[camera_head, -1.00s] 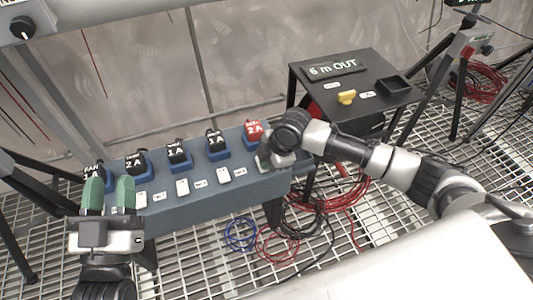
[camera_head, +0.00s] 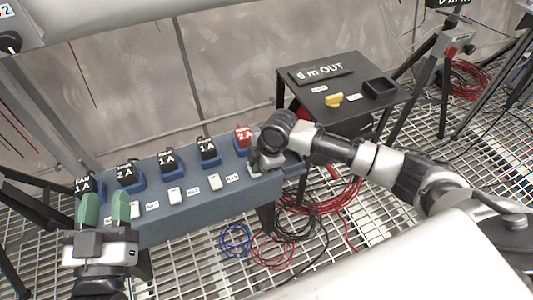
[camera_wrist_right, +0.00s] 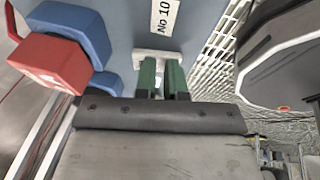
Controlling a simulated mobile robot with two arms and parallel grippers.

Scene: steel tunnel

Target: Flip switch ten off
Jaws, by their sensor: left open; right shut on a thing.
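A blue-grey switch box (camera_head: 215,207) carries a row of white switches along its front part. In the right wrist view the label "No 10" (camera_wrist_right: 164,16) sits beside a white switch plate (camera_wrist_right: 150,55). My right gripper (camera_wrist_right: 163,78) is over that plate at the box's right end, its green fingers closed on switch ten. The lever itself is hidden between the fingers, so its position cannot be told. In the head view my right wrist hides this switch. My left gripper (camera_head: 105,207) is open and empty by the box's left end.
Blue plugs with black tops marked 1 A and 2 A (camera_head: 167,160) stand along the box's back. A red-topped one (camera_head: 243,137) is close to my right gripper. A black table (camera_head: 345,70) with a yellow object (camera_head: 334,99) stands at right. Cables (camera_head: 310,205) lie on the grating.

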